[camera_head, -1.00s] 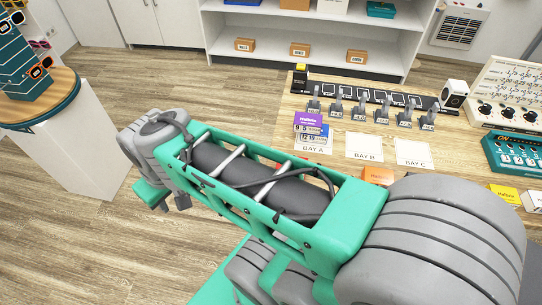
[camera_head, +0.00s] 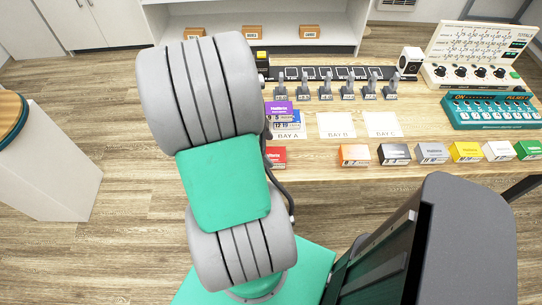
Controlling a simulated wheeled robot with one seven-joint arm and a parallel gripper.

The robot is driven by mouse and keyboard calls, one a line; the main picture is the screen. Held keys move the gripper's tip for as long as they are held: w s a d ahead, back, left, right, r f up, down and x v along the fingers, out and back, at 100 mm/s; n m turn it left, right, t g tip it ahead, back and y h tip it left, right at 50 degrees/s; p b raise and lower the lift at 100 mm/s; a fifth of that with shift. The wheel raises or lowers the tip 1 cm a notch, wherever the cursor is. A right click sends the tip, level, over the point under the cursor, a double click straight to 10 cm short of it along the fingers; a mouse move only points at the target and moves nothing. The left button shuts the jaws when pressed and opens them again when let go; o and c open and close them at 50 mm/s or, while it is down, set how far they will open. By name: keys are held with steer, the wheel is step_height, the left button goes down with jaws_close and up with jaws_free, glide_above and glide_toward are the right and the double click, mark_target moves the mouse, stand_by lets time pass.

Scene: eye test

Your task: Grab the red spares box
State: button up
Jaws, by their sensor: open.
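A red box (camera_head: 276,155) with a pale printed front lies at the left end of a row of small boxes along the table's near edge. My arm covers part of its left side in the head view. The table (camera_head: 318,168) is light wood. My gripper is not in view; only my grey and green arm links show, in front of the table's left end.
In the row, to the right, are orange (camera_head: 354,154), dark grey (camera_head: 394,153), grey (camera_head: 432,152), yellow (camera_head: 466,151), white (camera_head: 499,150) and green (camera_head: 529,149) boxes. A purple box (camera_head: 279,107) sits at BAY A. BAY B (camera_head: 337,125) and BAY C (camera_head: 382,124) are empty.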

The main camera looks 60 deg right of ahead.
mark_target(270, 154)
steer(key=x, duration=0.4)
steer(key=shift+w+f, duration=0.1)
steer(key=shift+f, duration=0.1)
steer(key=shift+f, duration=0.2)
stand_by(0.4)
steer(key=c, duration=1.5)
steer(key=shift+c, duration=0.2)
